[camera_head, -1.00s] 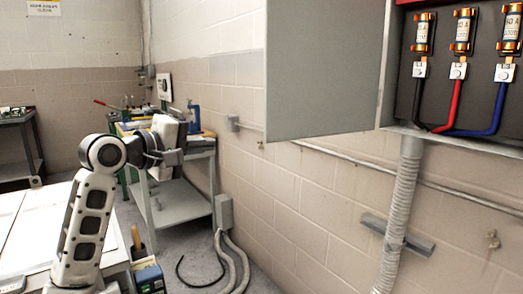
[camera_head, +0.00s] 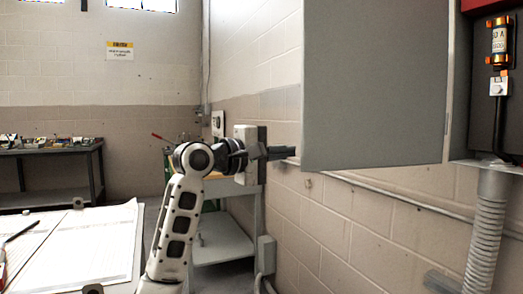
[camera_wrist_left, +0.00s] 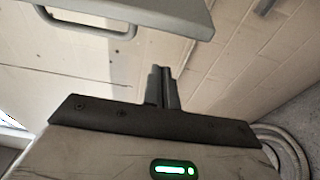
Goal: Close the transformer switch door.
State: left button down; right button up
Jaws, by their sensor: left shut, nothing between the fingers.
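The grey switch door (camera_head: 375,80) stands open, swung out to the left of its box (camera_head: 485,130). In the left wrist view the door (camera_wrist_left: 165,12) crosses the top, with a grey bar handle (camera_wrist_left: 88,27) on its face. My left gripper (camera_head: 290,152) is shut and empty, its fingers pointing right near the door's lower left corner. In the left wrist view the fingers (camera_wrist_left: 162,78) are together, below the door's edge with a gap in the picture. Whether they touch the door cannot be told. My right gripper is not in view.
Inside the box, a fuse (camera_head: 499,40) and a black cable (camera_head: 498,125) show at the right. A ribbed conduit (camera_head: 487,230) runs down below. A brick wall (camera_head: 335,220) lies behind the door. A work table (camera_head: 222,240) stands behind my left arm.

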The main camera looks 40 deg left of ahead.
pick_arm(q)
jog(key=shift+s+d, duration=0.55)
jog(key=shift+d, duration=0.3)
jog(key=shift+s+d, duration=0.55)
jog(key=shift+d, duration=0.3)
